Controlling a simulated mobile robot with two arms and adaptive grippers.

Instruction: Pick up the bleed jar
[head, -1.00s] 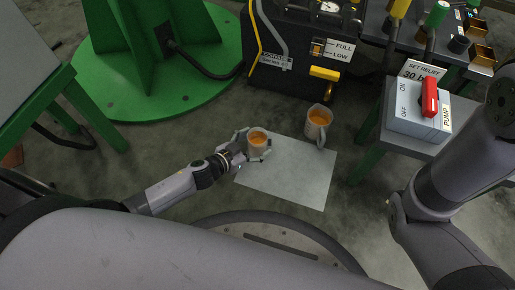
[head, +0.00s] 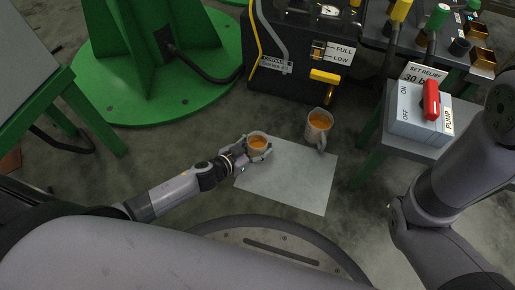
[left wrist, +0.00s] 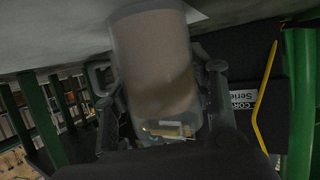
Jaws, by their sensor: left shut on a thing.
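The bleed jar (head: 257,142), a small clear jar with orange liquid, is at the upper left corner of a pale sheet in the head view. My left gripper (head: 255,152) is shut on it, with a finger on each side. In the left wrist view the jar (left wrist: 158,65) fills the middle between the two fingers (left wrist: 160,95). I cannot tell for sure whether its base touches the sheet. My right gripper is out of view; only part of my right arm shows.
The pale sheet (head: 290,180) is otherwise bare. A pump switch box (head: 418,122) sits on a stand at the right. A black unit (head: 300,75) is behind, a green base (head: 150,90) at the left.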

